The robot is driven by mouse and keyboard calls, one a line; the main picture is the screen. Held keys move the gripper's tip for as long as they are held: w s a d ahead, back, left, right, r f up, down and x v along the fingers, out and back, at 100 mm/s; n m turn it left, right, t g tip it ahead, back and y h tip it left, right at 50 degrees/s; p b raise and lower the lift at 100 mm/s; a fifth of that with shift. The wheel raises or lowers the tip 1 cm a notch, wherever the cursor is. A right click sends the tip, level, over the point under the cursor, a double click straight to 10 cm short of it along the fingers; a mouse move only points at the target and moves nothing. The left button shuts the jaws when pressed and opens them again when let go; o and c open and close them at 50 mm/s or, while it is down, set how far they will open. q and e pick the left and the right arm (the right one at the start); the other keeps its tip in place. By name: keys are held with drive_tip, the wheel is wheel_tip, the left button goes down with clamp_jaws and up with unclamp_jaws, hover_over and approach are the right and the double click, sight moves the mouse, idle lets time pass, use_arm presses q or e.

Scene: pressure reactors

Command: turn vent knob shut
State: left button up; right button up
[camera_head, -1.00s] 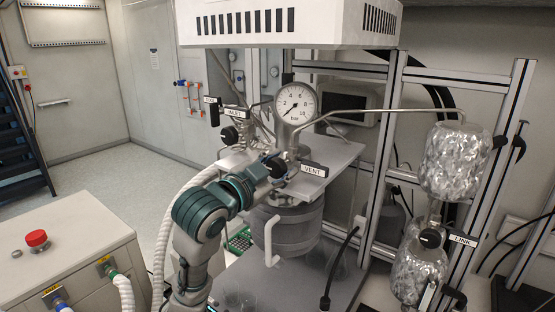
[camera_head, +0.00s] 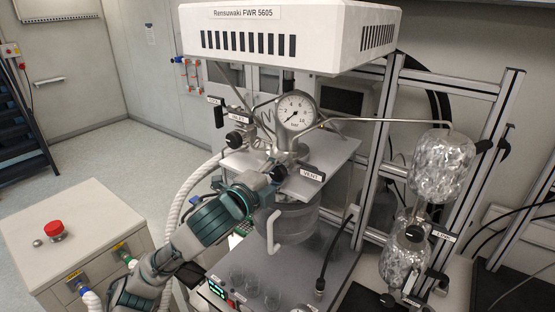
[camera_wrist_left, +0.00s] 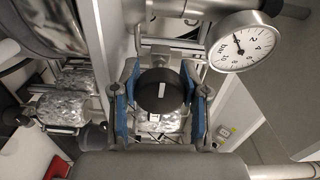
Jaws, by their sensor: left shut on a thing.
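The head view hides part of the knob behind the gripper. My right gripper is not in view.
The pressure gauge (camera_head: 296,110) stands close above the knob. The INLET knob (camera_head: 235,139) and a white hose (camera_head: 182,197) are to the left. A white hood (camera_head: 290,38) hangs overhead. Metal framing and foil-wrapped vessels (camera_head: 442,166) stand on the right.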

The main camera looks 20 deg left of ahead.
use_arm(q)
drive_tip(key=shift+d+f+m+p, duration=0.2)
drive_tip(key=shift+m+p, duration=0.7)
drive_tip(key=shift+m, duration=0.2)
drive_tip(key=shift+f, duration=0.1)
drive_tip(key=shift+f, duration=0.1)
drive_tip(key=o, duration=1.2)
drive_tip(key=shift+c, duration=0.2)
drive_tip(key=shift+r, duration=0.2)
